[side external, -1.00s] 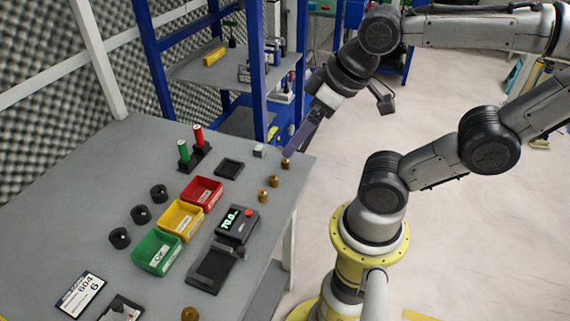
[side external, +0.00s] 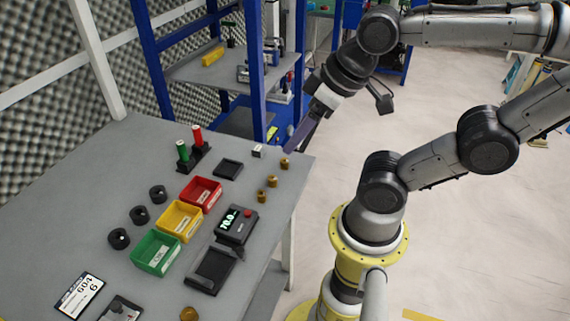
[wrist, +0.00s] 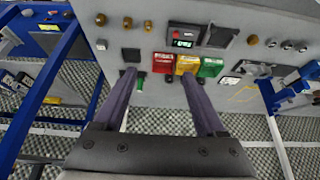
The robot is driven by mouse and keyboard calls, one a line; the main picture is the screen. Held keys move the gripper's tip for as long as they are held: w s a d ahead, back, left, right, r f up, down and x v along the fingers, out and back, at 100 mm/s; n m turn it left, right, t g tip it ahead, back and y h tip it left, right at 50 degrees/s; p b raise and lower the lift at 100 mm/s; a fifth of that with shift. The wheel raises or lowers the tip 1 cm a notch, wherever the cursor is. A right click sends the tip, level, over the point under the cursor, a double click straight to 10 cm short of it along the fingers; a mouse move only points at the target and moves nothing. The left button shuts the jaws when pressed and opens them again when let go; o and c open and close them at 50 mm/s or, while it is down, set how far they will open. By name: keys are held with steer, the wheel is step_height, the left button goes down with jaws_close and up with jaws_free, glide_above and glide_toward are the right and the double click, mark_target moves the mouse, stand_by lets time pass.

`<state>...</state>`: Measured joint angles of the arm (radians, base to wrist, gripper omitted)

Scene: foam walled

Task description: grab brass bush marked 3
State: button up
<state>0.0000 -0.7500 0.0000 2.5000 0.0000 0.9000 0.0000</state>
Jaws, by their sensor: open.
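Three small brass bushes stand in a row along the table's right edge in the side external view: a far one (side external: 285,163), a middle one (side external: 272,181) and a near one (side external: 262,195). Another brass piece (side external: 189,313) sits at the near edge. The wrist view shows the three bushes (wrist: 127,23) at upper left and the single piece (wrist: 252,39) at right. No number is readable on any of them. My gripper (wrist: 160,77) is open and empty. In the side external view its fingers (side external: 291,150) are near the far bush, apparently above the table's corner.
Red (side external: 201,191), yellow (side external: 180,220) and green (side external: 157,252) bins stand left of the bushes, with a scale display (side external: 236,224) beside them. A small pale cube (side external: 257,151) lies near the far bush. A blue-framed shelf (side external: 255,75) stands behind the table.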

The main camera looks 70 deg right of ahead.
stand_by(0.3)
steer(key=m+g, duration=0.6)
steer(key=m, duration=1.2)
glide_above(285, 160)
step_height(285, 160, down, 18)
steer(key=shift+d+r, duration=0.1)
steer(key=shift+a+f, duration=0.2)
steer(key=shift+f, duration=2.5)
